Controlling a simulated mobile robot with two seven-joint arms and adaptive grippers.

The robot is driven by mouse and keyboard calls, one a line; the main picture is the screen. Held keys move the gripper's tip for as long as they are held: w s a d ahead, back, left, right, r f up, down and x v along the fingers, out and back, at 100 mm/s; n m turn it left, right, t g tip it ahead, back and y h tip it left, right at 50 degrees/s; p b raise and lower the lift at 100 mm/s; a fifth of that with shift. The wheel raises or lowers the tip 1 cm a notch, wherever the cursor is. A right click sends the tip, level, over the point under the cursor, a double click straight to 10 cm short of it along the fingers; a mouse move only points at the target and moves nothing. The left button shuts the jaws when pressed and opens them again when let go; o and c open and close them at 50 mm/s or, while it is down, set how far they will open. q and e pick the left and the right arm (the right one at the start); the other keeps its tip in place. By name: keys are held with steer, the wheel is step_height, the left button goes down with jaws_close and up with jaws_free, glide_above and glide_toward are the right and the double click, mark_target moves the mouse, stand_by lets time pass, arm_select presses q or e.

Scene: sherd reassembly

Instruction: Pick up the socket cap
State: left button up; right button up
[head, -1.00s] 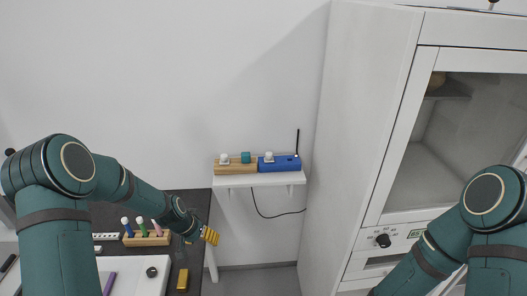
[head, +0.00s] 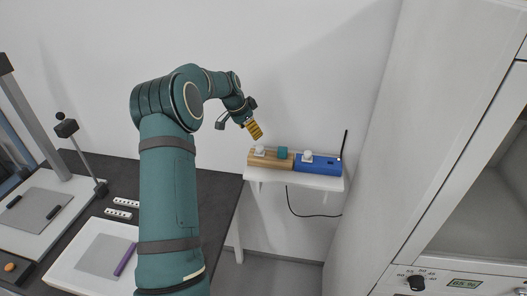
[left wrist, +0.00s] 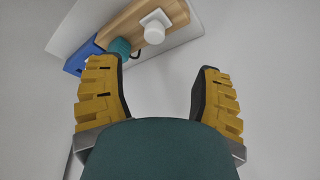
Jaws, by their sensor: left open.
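A small wall shelf holds a wooden block (head: 269,163) with a white cap (head: 260,151) and a teal cap (head: 283,153) on it. A blue block (head: 318,164) beside it carries another white piece (head: 308,156). I cannot tell which is the socket cap. My left gripper (head: 254,130) is above the shelf's left end, apart from the caps. In the left wrist view, its yellow fingers (left wrist: 158,72) are spread and empty. Beyond them show the white cap (left wrist: 153,30), the teal cap (left wrist: 120,46) and part of the blue block (left wrist: 80,56). My right gripper is out of view.
The white shelf (head: 300,180) is fixed to the wall; a black cable (head: 291,207) hangs below. A black rod (head: 344,143) stands at its right end. A white cabinet (head: 440,160) is close on the right. A dark table (head: 217,215) with a white tray is at the left.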

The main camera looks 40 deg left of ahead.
mark_target(259, 147)
arm_select(q)
steer(key=x, duration=0.4)
steer(key=shift+w, duration=0.1)
steer(key=x, duration=0.4)
steer(key=shift+s+d+f, duration=0.25)
steer(key=shift+d+f, duration=0.15)
steer(key=shift+d, duration=0.05)
steer(key=shift+w+f, duration=0.2)
steer(key=shift+f, duration=0.2)
steer(key=c, duration=1.1)
